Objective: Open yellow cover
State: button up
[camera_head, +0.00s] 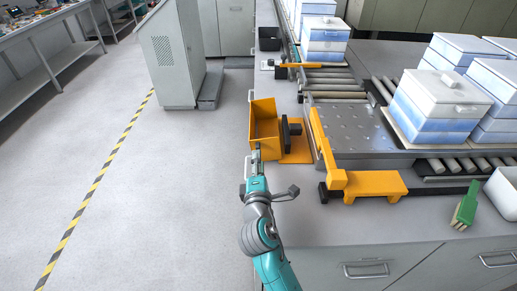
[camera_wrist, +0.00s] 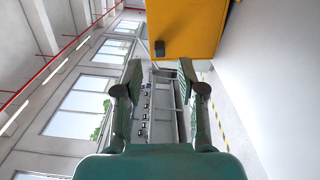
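The yellow cover (camera_head: 263,108) is a hollow box shape at the left edge of the grey counter. It stands tilted up with its hollow inside showing, beside a dark block (camera_head: 291,130) on an orange base plate (camera_head: 297,152). My gripper (camera_head: 256,155) is at the cover's near lower edge; the head view does not show clearly whether they touch. In the wrist view my gripper (camera_wrist: 160,85) has its two fingers apart with nothing between them.
A yellow bracket (camera_head: 362,184) stands on the counter to the right, before a roller conveyor (camera_head: 335,80) bearing blue-white boxes (camera_head: 440,105). A green brush-like object (camera_head: 467,205) lies near the right edge. A grey cabinet (camera_head: 172,55) stands beyond. The floor at left is open.

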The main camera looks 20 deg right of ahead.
jog(key=shift+x, duration=2.75)
grip_shut()
